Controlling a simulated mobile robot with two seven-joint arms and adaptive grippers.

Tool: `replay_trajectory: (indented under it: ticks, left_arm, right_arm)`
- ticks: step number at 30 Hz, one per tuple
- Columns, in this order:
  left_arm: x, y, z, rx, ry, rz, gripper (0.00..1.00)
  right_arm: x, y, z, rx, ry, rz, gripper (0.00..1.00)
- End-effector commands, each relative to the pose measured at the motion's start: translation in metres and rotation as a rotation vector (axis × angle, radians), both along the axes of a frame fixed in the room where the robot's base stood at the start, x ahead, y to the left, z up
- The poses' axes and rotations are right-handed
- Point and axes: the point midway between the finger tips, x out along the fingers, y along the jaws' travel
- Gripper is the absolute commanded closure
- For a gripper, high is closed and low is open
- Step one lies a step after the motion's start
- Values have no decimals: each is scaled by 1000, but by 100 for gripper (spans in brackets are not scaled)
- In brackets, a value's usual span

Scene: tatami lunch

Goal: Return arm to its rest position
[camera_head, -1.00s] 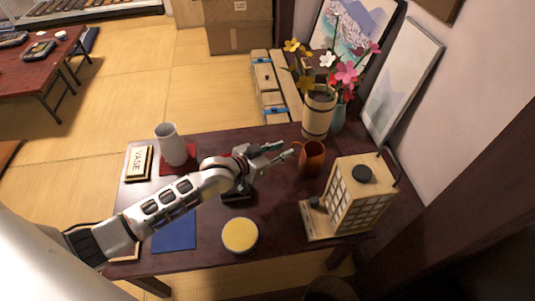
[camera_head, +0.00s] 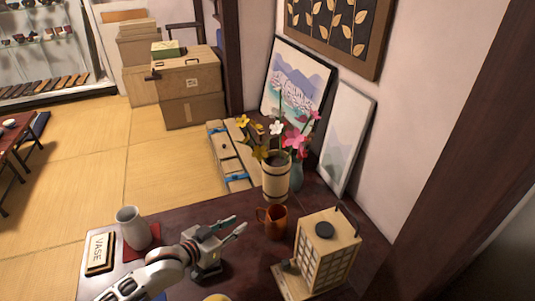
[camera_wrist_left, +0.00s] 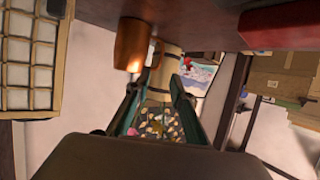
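My left arm reaches in from the lower left in the head view. Its gripper (camera_head: 238,223) is above the dark table (camera_head: 196,221), left of the orange mug (camera_head: 275,222). The two fingers are apart with nothing between them, and a gap shows between the fingertips and the mug. In the left wrist view, which looks upside down, the spread fingers (camera_wrist_left: 158,88) frame the wooden vase and flowers beyond; the mug (camera_wrist_left: 131,45) shows above the left finger. My right gripper is in neither view.
A lantern (camera_head: 326,251) stands on the table right of the mug. A wooden vase (camera_head: 275,178) with flowers is behind it. Boxes (camera_head: 190,90) stand beyond on the tatami.

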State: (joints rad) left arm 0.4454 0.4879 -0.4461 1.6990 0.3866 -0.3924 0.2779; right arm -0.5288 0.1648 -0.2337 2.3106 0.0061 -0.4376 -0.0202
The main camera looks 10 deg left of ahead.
Motion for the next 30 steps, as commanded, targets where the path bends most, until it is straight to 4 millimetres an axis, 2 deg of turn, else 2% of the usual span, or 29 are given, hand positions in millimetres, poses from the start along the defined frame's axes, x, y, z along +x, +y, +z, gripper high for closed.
replay_trajectory:
  ticks: [5, 8, 11, 17, 21, 27, 30]
  left_arm:
    - [-9, -4, 9, 0, -7, -1, 77]
    - [-28, -13, 23, 2, -16, -3, 77]
    - [-58, -21, 37, 11, -21, -1, 77]
    - [-130, -32, 49, 40, -2, 16, 77]
    - [-186, -34, 53, 70, 33, 34, 77]
    - [-268, -30, 56, 122, 103, 64, 77]
    - [-302, -27, 55, 147, 138, 75, 77]
  right_arm:
    - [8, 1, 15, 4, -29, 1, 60]
    - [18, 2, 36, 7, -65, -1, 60]
    - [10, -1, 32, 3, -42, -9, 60]
    - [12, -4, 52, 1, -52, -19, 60]
    - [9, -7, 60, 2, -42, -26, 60]
    - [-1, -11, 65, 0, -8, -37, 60]
    - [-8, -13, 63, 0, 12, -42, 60]
